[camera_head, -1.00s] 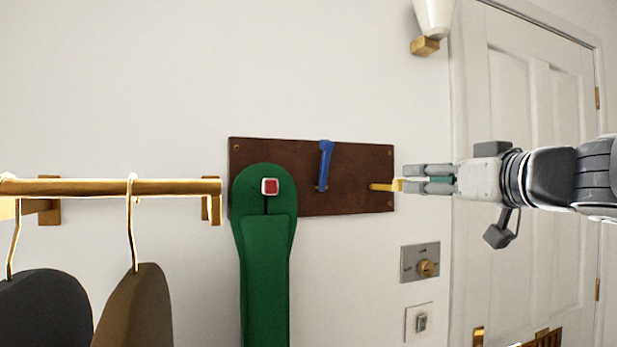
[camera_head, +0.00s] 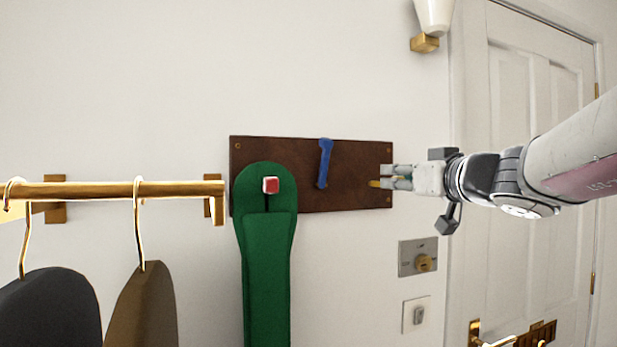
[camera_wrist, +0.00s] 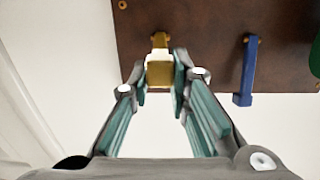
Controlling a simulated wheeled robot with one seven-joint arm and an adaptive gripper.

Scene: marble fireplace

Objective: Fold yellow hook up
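The yellow hook (camera_head: 374,184) is at the right end of a dark brown wooden board (camera_head: 300,195) on the wall. In the wrist view the hook (camera_wrist: 160,74) lies between my gripper's fingertips, with a finger close on each side. My gripper (camera_head: 386,177) reaches in from the right, over the board's right edge, and hides most of the hook in the head view. Its fingers (camera_wrist: 160,92) stand a narrow gap apart; firm contact with the hook cannot be made out.
A blue hook (camera_head: 324,163) is on the board left of my gripper. A green strap (camera_head: 266,260) hangs from a red-tipped hook (camera_head: 271,185). A brass rail (camera_head: 110,190) with hangers is at the left. A lock plate (camera_head: 417,257) and a switch (camera_head: 416,315) are below the gripper.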

